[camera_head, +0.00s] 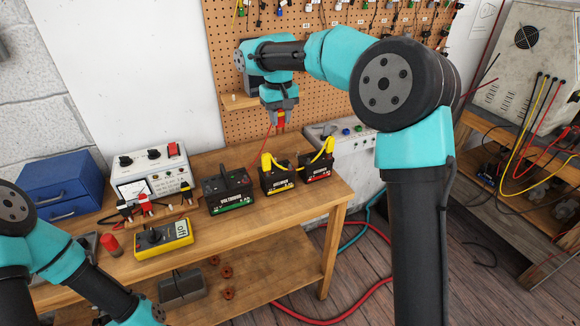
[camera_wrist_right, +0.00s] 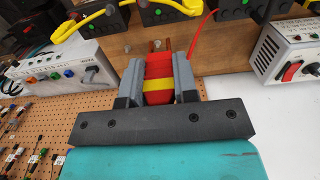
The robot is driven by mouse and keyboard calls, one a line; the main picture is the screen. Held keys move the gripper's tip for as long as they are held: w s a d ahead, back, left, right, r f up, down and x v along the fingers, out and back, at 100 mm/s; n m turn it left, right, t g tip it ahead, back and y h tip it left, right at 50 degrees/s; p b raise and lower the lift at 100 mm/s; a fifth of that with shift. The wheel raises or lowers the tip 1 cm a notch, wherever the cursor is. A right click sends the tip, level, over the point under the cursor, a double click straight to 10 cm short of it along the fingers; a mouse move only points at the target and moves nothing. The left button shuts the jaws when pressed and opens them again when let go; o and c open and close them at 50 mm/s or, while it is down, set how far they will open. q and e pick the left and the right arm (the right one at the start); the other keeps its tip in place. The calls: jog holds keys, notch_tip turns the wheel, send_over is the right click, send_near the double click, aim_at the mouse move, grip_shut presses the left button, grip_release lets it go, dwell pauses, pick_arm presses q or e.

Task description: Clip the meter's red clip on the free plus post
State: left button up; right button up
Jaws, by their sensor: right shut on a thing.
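My right gripper (camera_head: 279,112) is shut on the red clip (camera_head: 280,120), above the back of the bench. In the right wrist view the red clip (camera_wrist_right: 158,68), with a yellow band and copper-coloured jaws, sits between the two grey fingers (camera_wrist_right: 157,85). A thin red cable (camera_head: 268,143) hangs from it toward the black-and-green box (camera_head: 229,196). Black boxes with yellow (camera_head: 273,184) and red (camera_head: 316,173) trim stand to the right, joined by a yellow lead (camera_head: 305,160). The clip is apart from them. Which post is free is too small to tell. My left gripper is out of view.
A white instrument (camera_head: 152,168) with a dial and a yellow switch box (camera_head: 164,239) stand on the bench's left. A pegboard (camera_head: 225,60) rises behind the bench. Bare wood (camera_head: 265,216) lies in front of the boxes.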

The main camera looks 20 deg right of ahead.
jog(key=d, duration=0.4)
send_over(290, 164)
notch_tip(290, 164, down, 11)
jog(key=shift+f, duration=0.15)
jog(key=shift+f, duration=1.15)
jog(key=o, duration=0.8)
jog(key=shift+r, duration=4.3)
